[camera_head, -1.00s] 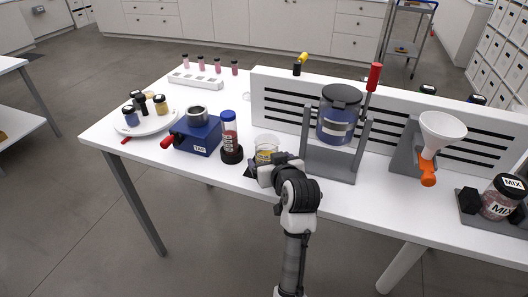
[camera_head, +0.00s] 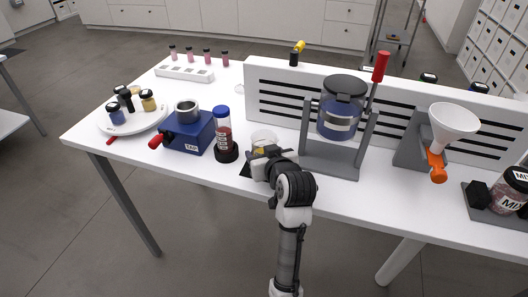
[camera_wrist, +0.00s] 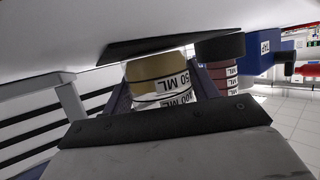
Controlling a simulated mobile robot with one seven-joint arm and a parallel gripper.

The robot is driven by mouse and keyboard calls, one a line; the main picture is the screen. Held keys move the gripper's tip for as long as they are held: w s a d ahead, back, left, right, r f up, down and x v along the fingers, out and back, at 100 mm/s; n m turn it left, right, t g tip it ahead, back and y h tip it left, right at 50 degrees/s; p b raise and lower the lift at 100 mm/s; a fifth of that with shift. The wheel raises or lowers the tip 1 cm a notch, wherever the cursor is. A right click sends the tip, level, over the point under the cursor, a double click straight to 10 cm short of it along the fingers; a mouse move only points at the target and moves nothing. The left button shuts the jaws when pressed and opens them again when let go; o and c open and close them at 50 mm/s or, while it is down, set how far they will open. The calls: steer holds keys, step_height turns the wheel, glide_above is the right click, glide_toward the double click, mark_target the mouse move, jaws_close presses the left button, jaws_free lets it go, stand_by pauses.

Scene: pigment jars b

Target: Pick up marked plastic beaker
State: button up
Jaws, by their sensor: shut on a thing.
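The marked plastic beaker (camera_head: 263,137) is clear, with yellow contents low inside. In the wrist view the beaker (camera_wrist: 160,78) shows "50 ML" and "100 ML" marks, and the picture is upside down. My gripper (camera_head: 268,154) is shut on it from the front, with one finger on each side (camera_wrist: 163,92). A dark flat pad (camera_head: 247,170) lies beneath the beaker, partly hidden by my gripper. The wrist view shows a narrow light strip between the beaker's base and the pad. The beaker looks about upright.
A blue-capped tube in a dark stand (camera_head: 224,135) is close on the left, beside the blue TAP box (camera_head: 188,132). A grey stand holding a blue jar (camera_head: 340,118) is close on the right. A slotted white panel (camera_head: 275,95) stands behind. The table's front edge is near.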

steer(key=shift+c, duration=0.9)
steer(key=shift+r, duration=0.1)
